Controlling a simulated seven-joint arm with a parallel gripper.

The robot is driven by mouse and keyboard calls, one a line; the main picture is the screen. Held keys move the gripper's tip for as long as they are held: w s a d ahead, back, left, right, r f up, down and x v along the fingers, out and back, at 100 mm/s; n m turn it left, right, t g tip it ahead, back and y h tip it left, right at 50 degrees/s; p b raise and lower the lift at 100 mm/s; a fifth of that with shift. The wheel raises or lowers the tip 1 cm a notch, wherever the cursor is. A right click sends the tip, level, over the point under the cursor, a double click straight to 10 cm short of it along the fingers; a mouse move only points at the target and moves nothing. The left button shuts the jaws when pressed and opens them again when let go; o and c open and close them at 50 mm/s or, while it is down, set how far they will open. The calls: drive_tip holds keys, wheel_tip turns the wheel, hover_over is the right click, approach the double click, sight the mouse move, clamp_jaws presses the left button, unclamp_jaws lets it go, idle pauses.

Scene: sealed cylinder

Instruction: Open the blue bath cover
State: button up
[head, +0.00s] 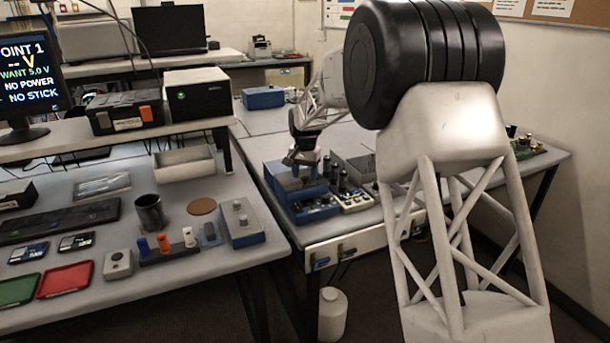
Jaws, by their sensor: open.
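A blue box-shaped unit (285,178) stands near the left front corner of the right-hand bench, and I take it to be the bath with the blue cover. Its top looks closed, though my gripper hides part of it. My gripper (299,164) points down just over its top. Its jaws are open and look empty. The view is too small to tell whether the fingertips touch the cover. A second, smaller blue box (263,98) stands farther back on the same bench.
The left bench holds a grey-blue box (241,222), a dark cup (150,212), a coloured-peg rack (168,250) and trays. A white jug (332,314) stands below.

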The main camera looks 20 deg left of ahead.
drive_tip(key=shift+f, duration=0.25)
drive_tip(key=shift+c, duration=0.2)
clamp_jaws()
drive_tip(key=w+a, duration=0.9)
idle(0.3)
drive_tip(key=shift+o, duration=0.2)
unclamp_jaws()
drive_tip(key=shift+r, duration=0.1)
wheel_tip(320, 180, up, 8)
drive_tip(key=shift+f, duration=0.2)
idle(0.5)
drive_tip(key=shift+d, duration=0.1)
idle(0.3)
